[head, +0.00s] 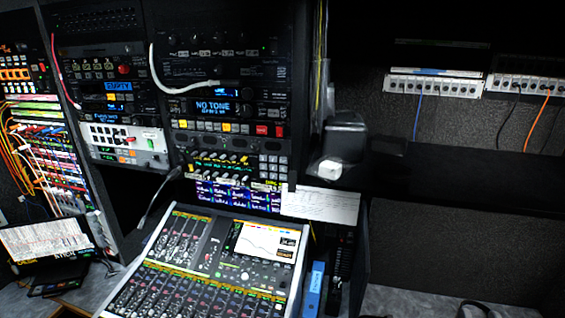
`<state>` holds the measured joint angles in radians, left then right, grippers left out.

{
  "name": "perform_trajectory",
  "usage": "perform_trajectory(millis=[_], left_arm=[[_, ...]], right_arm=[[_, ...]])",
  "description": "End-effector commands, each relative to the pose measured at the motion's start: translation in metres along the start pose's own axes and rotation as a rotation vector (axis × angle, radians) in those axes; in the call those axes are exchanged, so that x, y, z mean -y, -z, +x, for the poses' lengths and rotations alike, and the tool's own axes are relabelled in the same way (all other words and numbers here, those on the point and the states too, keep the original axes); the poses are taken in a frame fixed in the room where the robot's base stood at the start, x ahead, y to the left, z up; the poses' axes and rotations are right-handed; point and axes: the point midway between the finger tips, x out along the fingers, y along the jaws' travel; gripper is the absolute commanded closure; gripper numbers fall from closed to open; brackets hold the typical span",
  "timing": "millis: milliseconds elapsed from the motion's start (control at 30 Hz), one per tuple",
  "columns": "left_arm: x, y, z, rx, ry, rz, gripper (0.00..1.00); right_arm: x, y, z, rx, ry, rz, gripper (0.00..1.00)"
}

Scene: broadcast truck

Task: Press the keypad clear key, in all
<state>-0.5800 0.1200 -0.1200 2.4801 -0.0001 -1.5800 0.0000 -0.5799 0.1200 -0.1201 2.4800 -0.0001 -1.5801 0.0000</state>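A small keypad (273,166) with pale keys in a tight grid sits on the lower right of the middle equipment rack. It is beside a row of yellow-lit knobs and above a strip of blue-lit buttons. Its key labels are too small to read, so I cannot tell which key is clear. Another group of small keys (134,155) shows on the white-faced unit in the rack to the left; its labels are unreadable too. Neither of my grippers is in view.
A mixing console (205,265) with a lit screen stands below the rack. A white paper (320,204) juts out right of the blue buttons. A black box (345,137) is right of the rack. A white cable (180,88) loops across the rack front. A dark shelf lies at right.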

Motion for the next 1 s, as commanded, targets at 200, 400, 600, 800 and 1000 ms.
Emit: perform_trajectory(millis=[200, 400, 600, 800, 1000], left_arm=[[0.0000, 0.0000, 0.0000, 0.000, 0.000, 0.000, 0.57], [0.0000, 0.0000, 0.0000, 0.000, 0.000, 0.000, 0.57], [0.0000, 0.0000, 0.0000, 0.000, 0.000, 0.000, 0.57], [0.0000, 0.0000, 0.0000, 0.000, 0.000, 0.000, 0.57], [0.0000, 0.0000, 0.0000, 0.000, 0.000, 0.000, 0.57]], right_arm=[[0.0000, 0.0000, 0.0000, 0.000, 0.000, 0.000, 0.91], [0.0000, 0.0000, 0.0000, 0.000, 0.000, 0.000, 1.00], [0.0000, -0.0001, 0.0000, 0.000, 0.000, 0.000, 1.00], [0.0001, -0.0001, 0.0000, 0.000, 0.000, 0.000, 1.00], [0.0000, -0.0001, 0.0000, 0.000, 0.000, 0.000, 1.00]])
